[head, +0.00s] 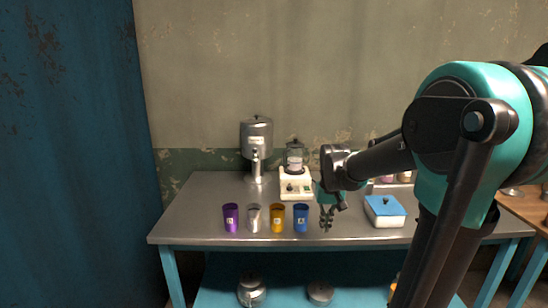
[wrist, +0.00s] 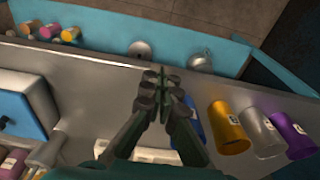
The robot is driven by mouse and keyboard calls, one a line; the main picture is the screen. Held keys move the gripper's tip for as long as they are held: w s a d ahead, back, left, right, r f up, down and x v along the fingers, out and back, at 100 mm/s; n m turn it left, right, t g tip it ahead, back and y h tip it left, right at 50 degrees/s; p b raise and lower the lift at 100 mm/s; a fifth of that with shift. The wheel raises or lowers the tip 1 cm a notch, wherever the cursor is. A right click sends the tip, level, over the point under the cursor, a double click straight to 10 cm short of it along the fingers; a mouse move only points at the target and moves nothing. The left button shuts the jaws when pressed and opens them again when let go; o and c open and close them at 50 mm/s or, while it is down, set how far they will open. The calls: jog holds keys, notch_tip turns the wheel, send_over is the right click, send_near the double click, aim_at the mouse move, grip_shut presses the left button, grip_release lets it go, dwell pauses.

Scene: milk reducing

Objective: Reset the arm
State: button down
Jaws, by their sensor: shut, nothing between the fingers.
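My gripper (head: 327,219) hangs above the metal table (head: 200,205), just right of the blue cup (head: 301,218). In the wrist view my gripper (wrist: 161,80) is shut with its fingertips together and holds nothing. My teal and black arm fills the right side of the head view.
A purple cup (head: 231,218), a silver cup (head: 254,218) and an orange cup (head: 278,218) stand in a row left of the blue cup. A metal dispenser (head: 257,145) and a cream machine (head: 296,185) stand behind. A blue-lidded white box (head: 385,211) is at right. Pots sit on the lower shelf (head: 285,283).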

jog(key=s+d+f+t, duration=0.2)
jog(key=s+f, duration=0.9)
jog(key=s, duration=0.5)
jog(key=shift+d+f+t, duration=0.25)
jog(key=shift+f+t, duration=0.05)
jog(key=shift+t, duration=0.1)
